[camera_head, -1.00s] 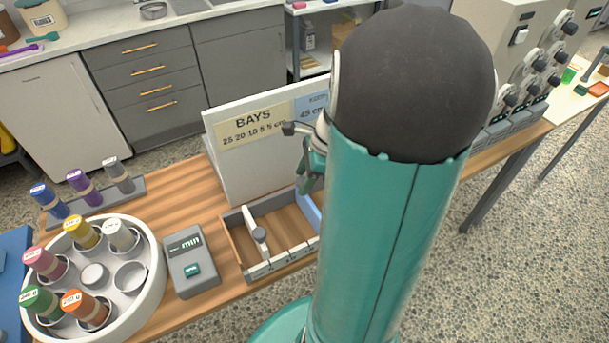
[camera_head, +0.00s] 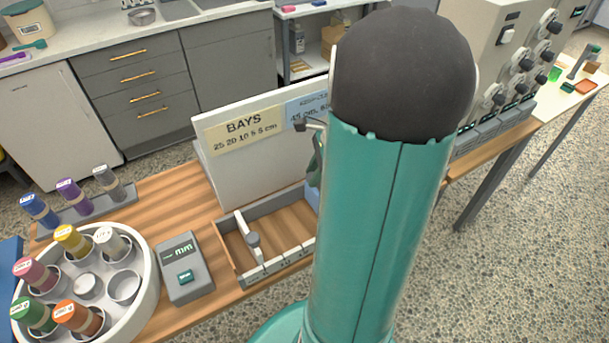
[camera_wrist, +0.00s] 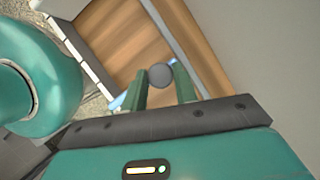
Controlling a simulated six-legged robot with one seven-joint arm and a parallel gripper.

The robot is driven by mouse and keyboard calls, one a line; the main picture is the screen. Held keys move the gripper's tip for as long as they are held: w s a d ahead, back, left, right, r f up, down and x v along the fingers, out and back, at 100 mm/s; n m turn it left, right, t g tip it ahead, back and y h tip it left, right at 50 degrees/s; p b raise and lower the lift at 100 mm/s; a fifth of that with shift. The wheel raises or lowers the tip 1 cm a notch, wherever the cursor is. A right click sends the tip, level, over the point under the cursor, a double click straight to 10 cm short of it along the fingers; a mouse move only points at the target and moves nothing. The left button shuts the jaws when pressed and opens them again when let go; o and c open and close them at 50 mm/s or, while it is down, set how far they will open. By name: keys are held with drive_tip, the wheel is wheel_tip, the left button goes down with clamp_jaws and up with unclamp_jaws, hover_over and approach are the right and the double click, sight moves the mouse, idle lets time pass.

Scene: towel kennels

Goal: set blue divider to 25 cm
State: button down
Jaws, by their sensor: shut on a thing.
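The wooden-floored tray (camera_head: 277,268) with a scaled front edge stands on the bench, partly behind my arm in the head view. The blue divider (camera_head: 312,196) shows there only as a sliver beside my arm. In the wrist view, pale blue parts of the divider (camera_wrist: 175,48) show on both sides of a round grey knob (camera_wrist: 160,75). My gripper (camera_wrist: 160,71) is shut on this knob, one green finger on each side. The blue divider's scale reading is hidden. A white divider (camera_head: 247,238) with a grey knob stands in the tray's left part.
A sign board (camera_head: 215,165) reading "BAYS 25 20 10 5 5 cm" stands behind the tray. A grey "mm" device (camera_head: 184,268) and a white carousel (camera_head: 150,290) of several coloured bottles stand left. Several cylinders stand in a rack behind the carousel.

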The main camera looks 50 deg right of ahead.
drive_tip(key=c, duration=1.1)
unclamp_jaws()
drive_tip(key=v, duration=1.4)
drive_tip(key=shift+f, duration=0.1)
